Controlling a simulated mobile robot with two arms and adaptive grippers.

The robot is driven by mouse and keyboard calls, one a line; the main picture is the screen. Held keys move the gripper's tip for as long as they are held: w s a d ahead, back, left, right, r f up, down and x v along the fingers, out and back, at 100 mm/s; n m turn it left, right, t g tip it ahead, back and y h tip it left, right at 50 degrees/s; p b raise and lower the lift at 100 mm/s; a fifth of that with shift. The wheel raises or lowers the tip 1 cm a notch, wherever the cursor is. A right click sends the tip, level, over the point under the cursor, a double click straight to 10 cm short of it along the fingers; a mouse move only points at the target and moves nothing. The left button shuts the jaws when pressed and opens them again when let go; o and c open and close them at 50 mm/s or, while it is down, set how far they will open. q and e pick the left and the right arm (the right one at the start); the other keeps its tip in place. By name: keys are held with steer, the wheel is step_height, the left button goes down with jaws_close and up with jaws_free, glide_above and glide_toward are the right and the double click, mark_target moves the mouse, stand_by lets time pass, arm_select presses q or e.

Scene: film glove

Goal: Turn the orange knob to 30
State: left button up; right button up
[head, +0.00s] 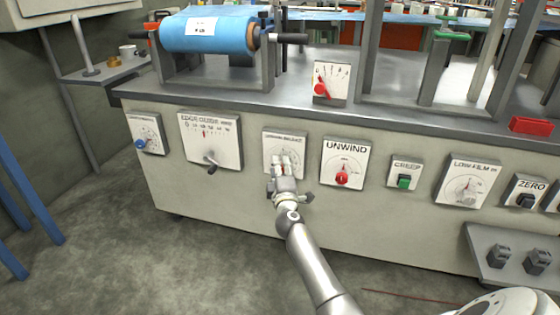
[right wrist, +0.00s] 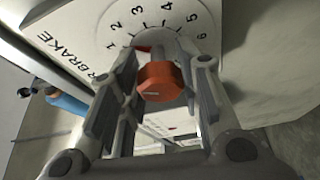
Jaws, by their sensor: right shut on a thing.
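The orange knob (right wrist: 160,82) sits between the fingers of my right gripper (right wrist: 166,64) in the right wrist view, and the gripper is shut on it. The knob stands out from a white dial plate (right wrist: 92,16) marked with single digits and a word ending in "BRAKE". A bit of red shows behind the knob near the low digits; the exact reading cannot be told. In the head view my right gripper (head: 284,163) is in front of this plate (head: 270,139) and hides the knob. My left gripper is not in view.
The UNWIND dial (head: 344,158) with its red knob is just right of my gripper. The EDGE GUIDE dial (head: 211,140) with a crank handle is to the left. A green CREEP switch (head: 404,181) is further right. The floor in front is clear.

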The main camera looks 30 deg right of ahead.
steer(key=shift+n+p, duration=0.35)
steer(key=shift+n, duration=0.05)
steer(key=shift+a+f, duration=0.1)
steer(key=o, duration=1)
steer(key=shift+s, duration=0.1)
steer(key=v, duration=1.1)
steer(key=shift+s+a, duration=0.2)
steer(key=shift+s, duration=0.15)
